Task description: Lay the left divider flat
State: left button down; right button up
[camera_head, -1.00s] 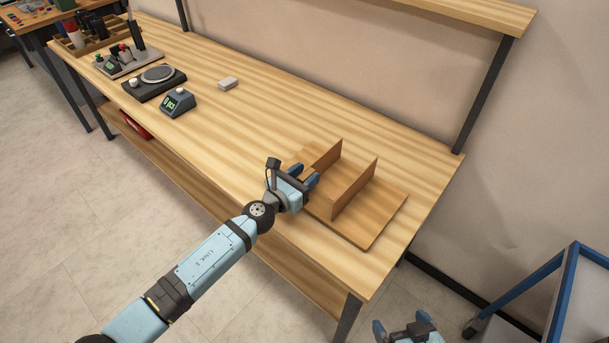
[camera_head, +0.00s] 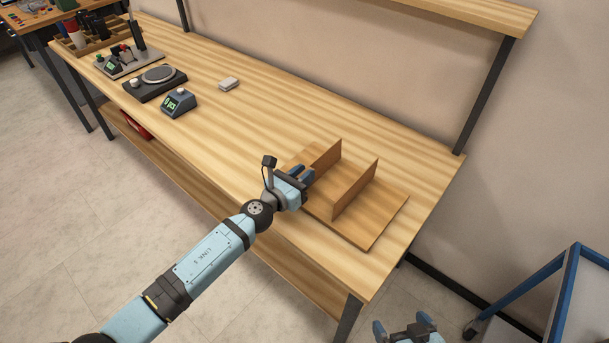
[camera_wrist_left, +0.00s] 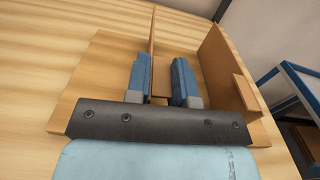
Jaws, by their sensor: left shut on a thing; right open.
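A flat wooden board (camera_head: 375,228) lies near the right front of the bench, with two thin upright wooden dividers on it. The left divider (camera_head: 326,155) stands upright. It shows nearly edge-on in the left wrist view (camera_wrist_left: 152,45). The right divider (camera_head: 356,188) also stands upright and appears right of the fingers in the left wrist view (camera_wrist_left: 218,65). My left gripper (camera_head: 303,173) is shut on the near end of the left divider, a finger on each side; the fingers hide part of it. My right gripper (camera_head: 403,325) is open and empty, low, off the bench.
A digital counter (camera_head: 179,102), a round-plate device (camera_head: 156,80) and a small white block (camera_head: 229,83) stand on the bench farther left. The bench middle is clear. A blue-framed cart (camera_head: 565,300) stands at the right. A shelf (camera_head: 450,12) overhangs the back.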

pick_arm(q)
jog(key=n, duration=0.1)
jog(key=w+a+n, duration=0.1)
jog(key=n, duration=0.1)
jog(key=shift+a+f, duration=0.15)
jog(key=shift+a, duration=0.1)
jog(key=shift+w+a+f+n+b, duration=0.2)
jog(key=shift+w+a+n, duration=0.15)
jog(key=shift+n, duration=0.45)
jog(key=shift+w+a+f+n+b, duration=0.2)
jog(key=shift+a+n, duration=0.25)
jog(key=shift+n, duration=0.35)
jog(key=shift+w, duration=0.1)
jog(key=c, duration=1.1)
grip_release()
jog(key=shift+r, duration=0.1)
jog(key=shift+o, duration=0.2)
jog(key=v, duration=1.4)
